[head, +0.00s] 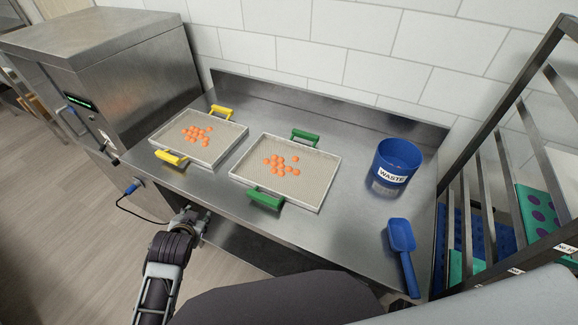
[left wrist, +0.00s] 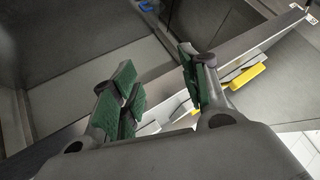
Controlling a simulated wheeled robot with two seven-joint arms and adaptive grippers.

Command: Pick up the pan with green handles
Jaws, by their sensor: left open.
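The pan with green handles (head: 322,197) lies flat on the steel counter in the head view, with several orange gummies on its mesh. Its near green handle (head: 265,198) faces me and its far green handle (head: 305,136) faces the wall. My left gripper (head: 190,216) is below and left of the pan, near the counter's front edge, apart from it. In the left wrist view my left gripper (left wrist: 160,90) is open and empty, with green finger pads. The pan with green handles cannot be made out in that view. My right gripper is not in view.
A pan with yellow handles (head: 234,142) with orange gummies stands left of the green-handled pan. A blue waste bin (head: 402,155) and blue scoop (head: 401,236) are at the right of the counter (head: 335,245). A rack (head: 515,90) stands far right, a steel machine (head: 130,60) at left.

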